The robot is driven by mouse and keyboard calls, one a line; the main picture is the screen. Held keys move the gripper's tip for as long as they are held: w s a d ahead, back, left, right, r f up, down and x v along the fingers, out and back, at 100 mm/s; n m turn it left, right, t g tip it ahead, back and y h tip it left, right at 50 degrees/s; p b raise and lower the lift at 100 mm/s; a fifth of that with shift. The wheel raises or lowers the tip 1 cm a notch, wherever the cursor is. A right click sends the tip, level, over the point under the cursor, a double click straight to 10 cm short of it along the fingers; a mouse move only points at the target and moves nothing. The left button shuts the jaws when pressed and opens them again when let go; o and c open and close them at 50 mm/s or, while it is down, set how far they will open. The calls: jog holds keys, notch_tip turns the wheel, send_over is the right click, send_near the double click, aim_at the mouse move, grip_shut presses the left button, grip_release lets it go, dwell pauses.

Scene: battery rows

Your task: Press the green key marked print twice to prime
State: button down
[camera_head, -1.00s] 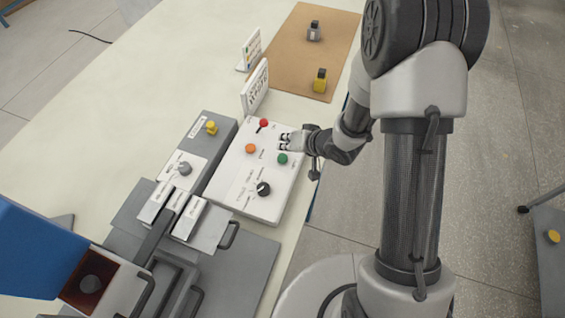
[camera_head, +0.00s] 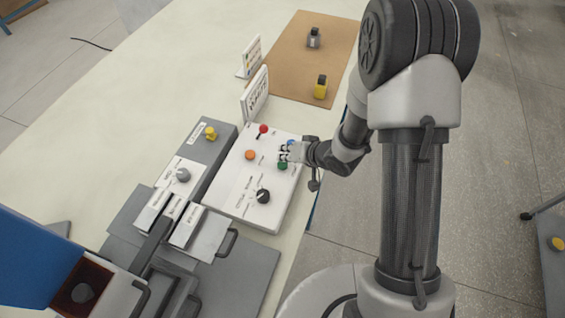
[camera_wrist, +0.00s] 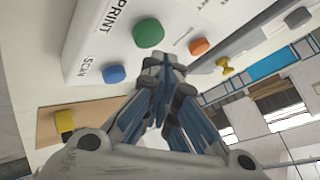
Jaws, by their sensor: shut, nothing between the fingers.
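The green key (camera_head: 282,166) is a round button on the white control panel (camera_head: 234,196). It shows larger in the wrist view (camera_wrist: 148,33), with the word PRINT printed beside it. My gripper (camera_head: 284,153) is shut and empty, its fingertips over the panel between the blue key (camera_head: 291,142) and the green key. In the wrist view the fingertips (camera_wrist: 165,65) lie just below the green key in the picture, apart from it. Their height above the panel is hard to tell. The blue key (camera_wrist: 114,74) has a SCAN label.
An orange key (camera_head: 250,155), a red knob (camera_head: 263,129) and a black dial (camera_head: 263,196) share the panel. A grey box with a yellow knob (camera_head: 211,133) stands to its left. White signs (camera_head: 255,94) and a brown mat (camera_head: 299,87) lie behind.

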dwell(0.7)
jog(key=shift+f, duration=0.4)
jog(key=shift+f+b, duration=0.5)
jog(key=shift+f, duration=0.05)
dwell(0.5)
jog(key=shift+r, duration=0.1)
jog(key=shift+r+p, duration=0.85)
jog(key=shift+p, duration=0.15)
notch_tip(320, 180, up, 5)
jog(key=p, duration=0.5)
jog(key=shift+r, duration=0.1)
